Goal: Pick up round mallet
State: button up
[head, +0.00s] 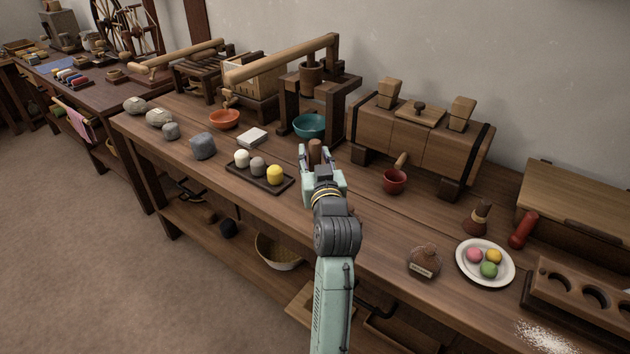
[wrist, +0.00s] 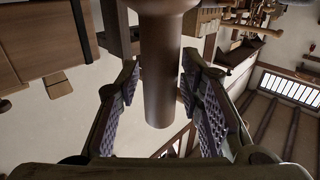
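A brown wooden piece, which looks like the round mallet, shows in the wrist view as a plain cylindrical handle (wrist: 160,75). It widens into a thicker part at the top edge of that view, where it is cut off. In the head view only the handle's top (head: 315,150) shows between my fingers; the rest is hidden behind my gripper. My gripper (head: 318,165) is over the middle of the workbench. In the wrist view its padded fingers (wrist: 160,80) stand open on either side of the handle, with narrow gaps at both sides.
A wooden frame (head: 345,90) and a wooden chest (head: 425,140) stand behind. A plate of colored balls (head: 485,280) lies farther right.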

grip_shut()
jog(key=shift+r, duration=0.1)
jog(key=shift+r, duration=0.1)
